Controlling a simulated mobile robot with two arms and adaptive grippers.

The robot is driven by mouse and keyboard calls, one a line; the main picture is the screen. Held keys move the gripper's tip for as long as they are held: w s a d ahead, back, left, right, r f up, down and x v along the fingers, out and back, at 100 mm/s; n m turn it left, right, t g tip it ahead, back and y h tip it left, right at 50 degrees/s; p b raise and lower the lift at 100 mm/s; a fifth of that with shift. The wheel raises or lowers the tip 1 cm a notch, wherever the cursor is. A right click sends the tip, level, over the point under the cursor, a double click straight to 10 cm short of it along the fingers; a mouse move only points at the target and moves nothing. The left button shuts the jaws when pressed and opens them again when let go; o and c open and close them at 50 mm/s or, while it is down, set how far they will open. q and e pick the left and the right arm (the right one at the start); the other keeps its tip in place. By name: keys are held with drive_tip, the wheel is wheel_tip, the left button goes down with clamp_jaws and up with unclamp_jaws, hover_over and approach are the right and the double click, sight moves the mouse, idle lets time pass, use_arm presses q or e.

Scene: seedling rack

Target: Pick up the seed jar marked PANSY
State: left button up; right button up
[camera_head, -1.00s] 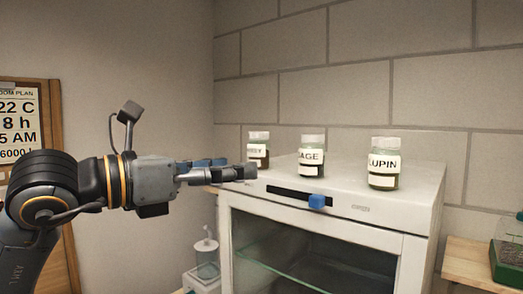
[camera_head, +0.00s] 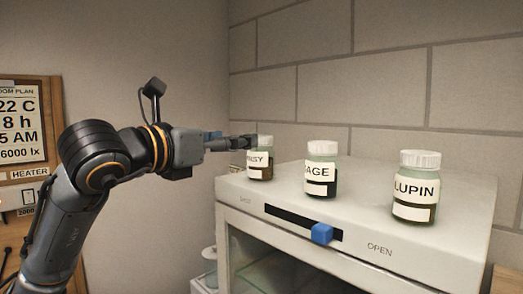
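A small glass jar (camera_head: 260,163) with a white lid and dark contents stands at the left of the white cabinet's top. Its label is partly legible; the end reads "SY" and the first letters are unclear. My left gripper (camera_head: 250,142) reaches in from the left, level with this jar's lid and upper part. Its fingertips overlap the jar's left edge in the picture. I cannot tell whether they touch it or how far apart they are. The jar stands upright on the cabinet. My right gripper is not in view.
A jar ending in "AGE" (camera_head: 320,172) stands in the middle and a LUPIN jar (camera_head: 416,190) at the right. The cabinet (camera_head: 400,262) has a blue slider knob (camera_head: 321,233) on its front edge. A brick wall (camera_head: 400,90) stands behind; a notice board (camera_head: 25,120) hangs left.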

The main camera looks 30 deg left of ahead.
sight(260, 136)
use_arm(q)
drive_tip(key=w, duration=0.3)
drive_tip(key=shift+d+p, duration=0.35)
drive_tip(key=shift+p, duration=0.05)
drive_tip(key=shift+w+d+f+p, duration=0.1)
drive_tip(key=shift+w+d+p, duration=0.1)
drive_tip(key=shift+w+p, duration=0.65)
drive_tip(key=w, duration=0.1)
drive_tip(key=w+p, duration=0.1)
drive_tip(key=w+d+p, duration=0.1)
drive_tip(key=shift+w+f, duration=0.2)
drive_tip(key=shift+f, duration=0.1)
drive_tip(key=shift+w+f, duration=0.1)
drive_tip(key=shift+w, duration=0.25)
drive_tip(key=shift+c, duration=0.4)
drive_tip(key=c, duration=1.3)
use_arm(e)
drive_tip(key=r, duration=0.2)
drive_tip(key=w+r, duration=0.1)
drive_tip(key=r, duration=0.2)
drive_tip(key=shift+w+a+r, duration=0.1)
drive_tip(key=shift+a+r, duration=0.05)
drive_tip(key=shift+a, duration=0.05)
